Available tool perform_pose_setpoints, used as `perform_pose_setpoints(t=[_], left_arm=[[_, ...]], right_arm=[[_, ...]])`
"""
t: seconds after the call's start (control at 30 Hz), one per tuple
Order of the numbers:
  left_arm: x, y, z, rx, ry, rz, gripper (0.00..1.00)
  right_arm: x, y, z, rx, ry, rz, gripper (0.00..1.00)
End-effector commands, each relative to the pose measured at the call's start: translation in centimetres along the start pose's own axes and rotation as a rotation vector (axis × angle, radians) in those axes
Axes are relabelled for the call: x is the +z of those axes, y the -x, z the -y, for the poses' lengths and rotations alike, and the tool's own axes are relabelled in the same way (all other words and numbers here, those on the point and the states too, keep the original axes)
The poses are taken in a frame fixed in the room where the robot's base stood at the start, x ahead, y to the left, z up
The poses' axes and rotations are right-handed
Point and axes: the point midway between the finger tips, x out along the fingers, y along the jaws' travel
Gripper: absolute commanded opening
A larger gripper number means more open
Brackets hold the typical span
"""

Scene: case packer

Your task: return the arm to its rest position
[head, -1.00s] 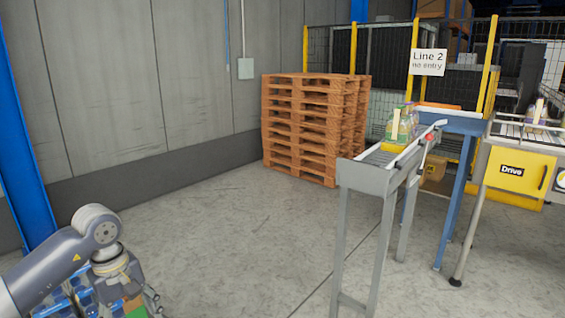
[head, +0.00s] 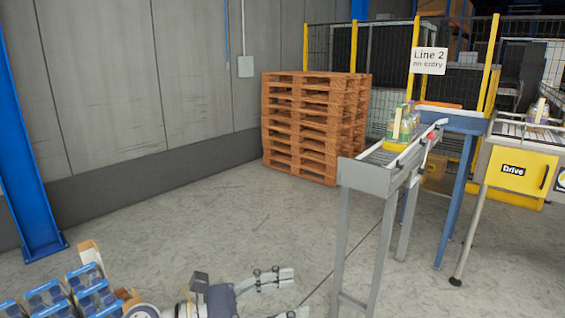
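My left gripper (head: 292,291) is at the bottom edge, left of centre, low over the floor. It points right, its two grey fingers spread apart with nothing between them. The lower finger is partly cut off by the frame edge. Part of my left arm's wrist shows beside it. My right gripper is not in view.
Several blue packs (head: 48,297) stand at the lower left, close to my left arm, with a cardboard flap (head: 90,256) behind them. A conveyor (head: 368,176) carrying packaged goods (head: 403,124) stands to the right. Stacked pallets (head: 312,128) stand behind open floor (head: 215,220).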

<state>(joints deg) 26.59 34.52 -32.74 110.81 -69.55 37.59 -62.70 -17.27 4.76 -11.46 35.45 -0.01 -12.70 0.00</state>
Motion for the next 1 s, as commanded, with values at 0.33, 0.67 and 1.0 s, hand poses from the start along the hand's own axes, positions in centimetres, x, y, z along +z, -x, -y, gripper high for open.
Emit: perform_pose_setpoints(t=[0.33, 0.67, 1.0], left_arm=[[4.1, 5.5, -6.0, 0.425, 0.835, 0.603, 0.61], [-6.5, 16.5, -8.1, 0.887, 1.653, 1.094, 0.61], [-21.6, 24.7, 3.6, -1.483, -2.295, -1.484, 0.61]], right_arm=[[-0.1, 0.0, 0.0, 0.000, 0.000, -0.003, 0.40], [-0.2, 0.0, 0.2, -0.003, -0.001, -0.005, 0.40], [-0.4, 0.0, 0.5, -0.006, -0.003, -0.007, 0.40]])
